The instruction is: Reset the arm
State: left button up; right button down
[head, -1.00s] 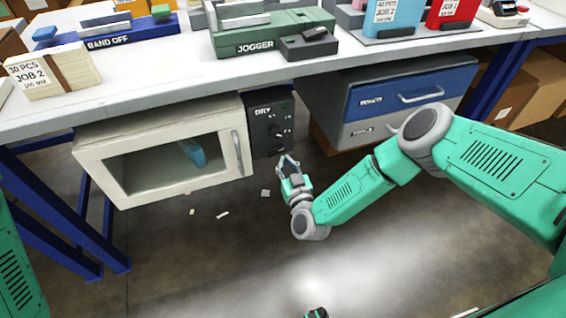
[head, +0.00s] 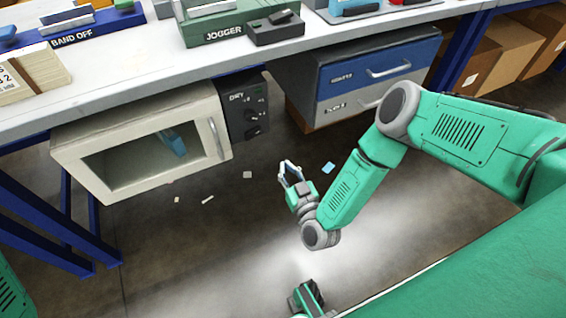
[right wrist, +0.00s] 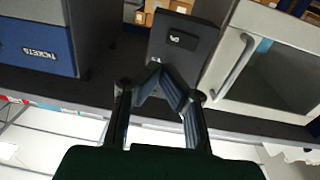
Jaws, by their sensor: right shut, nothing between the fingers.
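My right gripper (head: 289,171) hangs low over the floor in the head view, in front of and below the bench, right of the white dryer. Its fingers are shut and empty; they also show in the right wrist view (right wrist: 157,72). My right arm reaches in from the right with its elbow bent. No bench item touches the gripper.
The white dryer (head: 222,160) hangs under the bench (head: 140,80), a blue item behind its window. Its dark control panel (head: 243,105) is beside it. A blue and grey drawer unit (head: 352,73) hangs further right. Scraps lie on the floor. Cardboard boxes (head: 515,50) stand far right.

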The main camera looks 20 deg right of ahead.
dwell(0.4)
jog(key=s+a+n+g+y+p, duration=0.25)
jog(key=s+a+g+y, duration=0.25)
jog(key=s+a+g, duration=0.3)
jog(key=s+d+r+g+h+p, duration=0.1)
jog(key=s+d+r+g, duration=0.2)
jog(key=s+d, duration=0.2)
jog(key=s+d+r+m+g+h+p, duration=0.1)
jog(key=s+d+r+g+h, duration=0.1)
jog(key=s+d, duration=0.3)
jog(key=s+d+r+g+h+p, duration=0.1)
jog(key=s+d+r+g, duration=0.2)
jog(key=s, duration=0.7)
jog(key=shift+d+r+m+g+h, duration=0.35)
jog(key=shift+d+g, duration=0.35)
jog(key=shift+d, duration=0.5)
jog(key=shift+s, duration=0.1)
